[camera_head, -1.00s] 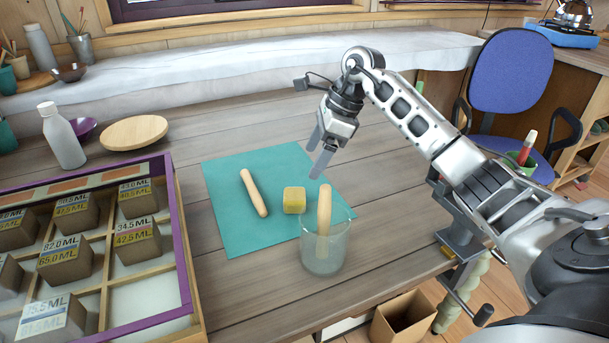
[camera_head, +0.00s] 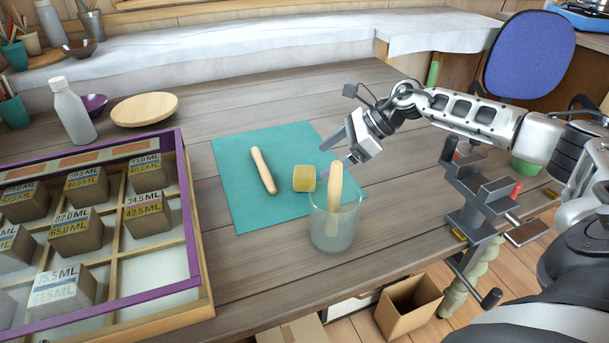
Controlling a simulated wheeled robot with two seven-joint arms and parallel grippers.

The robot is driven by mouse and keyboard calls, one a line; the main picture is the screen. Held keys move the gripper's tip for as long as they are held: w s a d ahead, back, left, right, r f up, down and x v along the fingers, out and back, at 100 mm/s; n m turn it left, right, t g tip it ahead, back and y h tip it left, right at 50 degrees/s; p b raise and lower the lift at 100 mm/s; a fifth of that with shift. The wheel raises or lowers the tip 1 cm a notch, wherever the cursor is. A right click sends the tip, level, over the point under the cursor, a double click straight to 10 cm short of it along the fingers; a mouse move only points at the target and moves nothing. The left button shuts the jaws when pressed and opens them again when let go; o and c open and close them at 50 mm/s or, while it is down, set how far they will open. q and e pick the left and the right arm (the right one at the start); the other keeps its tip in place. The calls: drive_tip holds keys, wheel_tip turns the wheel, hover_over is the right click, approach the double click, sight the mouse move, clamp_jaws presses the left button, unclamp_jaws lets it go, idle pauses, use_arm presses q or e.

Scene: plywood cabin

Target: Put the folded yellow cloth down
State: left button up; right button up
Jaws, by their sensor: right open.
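The folded yellow cloth (camera_head: 304,178) is a small yellow block shape lying on the teal mat (camera_head: 236,208), near the mat's right side. My right gripper (camera_head: 333,155) is open and empty, its fingers pointing left and down just above and to the right of the cloth. One finger comes close to the cloth in the picture; I cannot tell whether they touch. My left gripper is not in view.
A glass beaker (camera_head: 332,230) with a wooden stick (camera_head: 335,187) stands just in front of the cloth. Another wooden stick (camera_head: 263,170) lies on the mat. A compartment box (camera_head: 190,230) fills the left front. A vise (camera_head: 480,190) sits at the right edge.

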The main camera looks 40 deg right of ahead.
sight(305, 172)
drive_tip(key=shift+p+x, duration=0.55)
drive_tip(key=shift+x, duration=3.4)
drive_tip(key=shift+w+d, duration=0.15)
drive_tip(key=shift+d, duration=0.05)
drive_tip(key=c, duration=1.1)
drive_tip(key=shift+r, duration=0.1)
